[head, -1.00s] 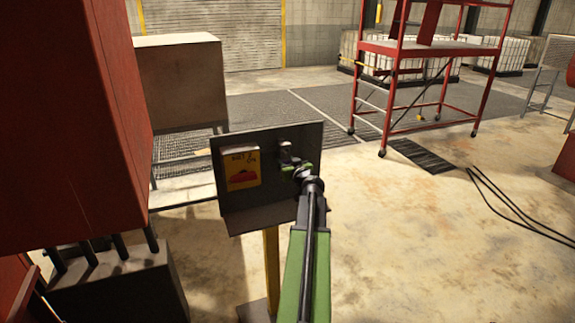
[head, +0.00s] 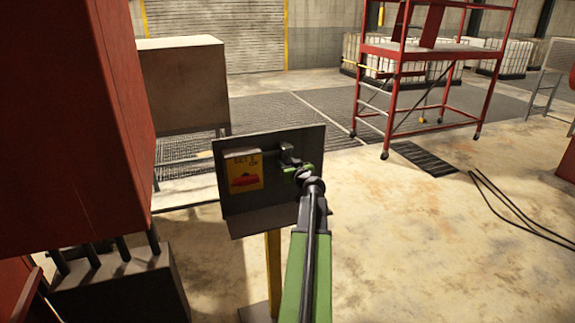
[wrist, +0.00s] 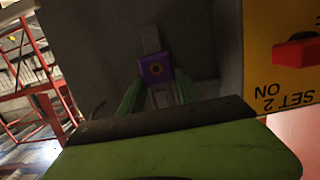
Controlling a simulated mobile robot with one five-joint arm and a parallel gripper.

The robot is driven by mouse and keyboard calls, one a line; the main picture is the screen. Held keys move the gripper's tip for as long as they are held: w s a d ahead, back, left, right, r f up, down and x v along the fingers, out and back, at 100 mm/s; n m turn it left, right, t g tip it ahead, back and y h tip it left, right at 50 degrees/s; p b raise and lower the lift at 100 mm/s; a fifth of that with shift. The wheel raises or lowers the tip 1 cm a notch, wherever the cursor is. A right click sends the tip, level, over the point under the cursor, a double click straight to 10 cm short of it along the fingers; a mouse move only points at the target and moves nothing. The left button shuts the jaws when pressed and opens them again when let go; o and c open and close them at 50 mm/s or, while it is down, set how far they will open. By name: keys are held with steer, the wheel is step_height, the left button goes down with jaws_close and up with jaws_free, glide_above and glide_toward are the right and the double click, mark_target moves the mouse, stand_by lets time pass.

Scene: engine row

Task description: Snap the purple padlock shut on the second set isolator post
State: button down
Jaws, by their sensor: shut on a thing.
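The purple padlock (wrist: 156,69) shows in the wrist view between the two green fingers of my gripper (wrist: 157,92), which is shut on it. A grey upright piece (wrist: 151,39) shows directly beyond the padlock; whether it is shackle or post I cannot tell. In the head view my gripper (head: 297,172) is at the right half of the grey isolator panel (head: 265,203), just below a dark post-like fitting (head: 287,152). The padlock is hidden there. Whether the shackle is around the post or closed is not clear.
A yellow SET 2 ON plate with a red switch (head: 243,180) is left of my gripper on the panel; the plate also shows in the wrist view (wrist: 272,70). A red cabinet (head: 75,110) stands close at left. Open floor lies to the right.

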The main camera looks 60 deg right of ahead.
steer(key=shift+r+p, duration=0.8)
steer(key=shift+r, duration=0.15)
steer(key=shift+f, duration=0.2)
steer(key=shift+f+b, duration=0.4)
steer(key=shift+b, duration=0.15)
steer(key=c, duration=0.8)
jaws_free()
steer(key=shift+o, duration=0.2)
steer(key=shift+a, duration=0.1)
